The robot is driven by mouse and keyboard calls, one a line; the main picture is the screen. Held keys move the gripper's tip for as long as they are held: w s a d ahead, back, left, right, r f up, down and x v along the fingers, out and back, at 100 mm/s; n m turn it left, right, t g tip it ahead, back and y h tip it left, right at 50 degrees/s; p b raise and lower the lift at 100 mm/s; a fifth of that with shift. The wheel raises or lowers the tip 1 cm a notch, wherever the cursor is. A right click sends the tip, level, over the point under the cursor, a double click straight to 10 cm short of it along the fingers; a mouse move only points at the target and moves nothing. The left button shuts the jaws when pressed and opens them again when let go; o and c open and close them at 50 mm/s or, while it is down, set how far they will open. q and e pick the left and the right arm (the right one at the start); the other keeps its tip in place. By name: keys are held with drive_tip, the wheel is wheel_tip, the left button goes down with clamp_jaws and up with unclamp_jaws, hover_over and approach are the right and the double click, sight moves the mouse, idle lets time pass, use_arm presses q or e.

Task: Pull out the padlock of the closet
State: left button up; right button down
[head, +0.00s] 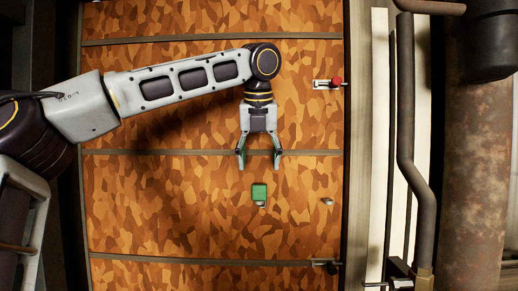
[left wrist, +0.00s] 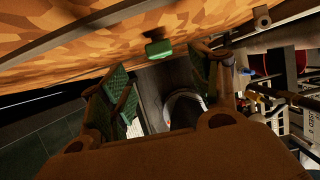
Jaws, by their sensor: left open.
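The closet front (head: 215,225) is made of orange-brown mottled panels split by dark horizontal strips. A small green block with a pale metal part below it, which looks like the padlock (head: 259,192), is on the middle panel. It also shows in the left wrist view as the green padlock (left wrist: 158,48), at the top centre. My left gripper (head: 259,165) is open and empty, pointing down in the head view, with its fingertips just above the padlock and apart from it. In the left wrist view the gripper (left wrist: 165,80) has its fingers spread below the padlock. My right gripper is not in view.
A latch with a red knob (head: 336,81) sits on the upper panel's right side. A small metal knob (head: 327,201) and a dark-ended latch (head: 330,266) are lower down. Rusty pipes (head: 480,170) stand to the right of the closet.

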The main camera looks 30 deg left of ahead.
sight(259, 185)
use_arm(q)
drive_tip(key=shift+x, duration=4.9)
drive_tip(key=c, duration=1.2)
drive_tip(key=shift+r, duration=0.85)
drive_tip(key=shift+r, duration=2.2)
drive_tip(key=shift+r, duration=0.1)
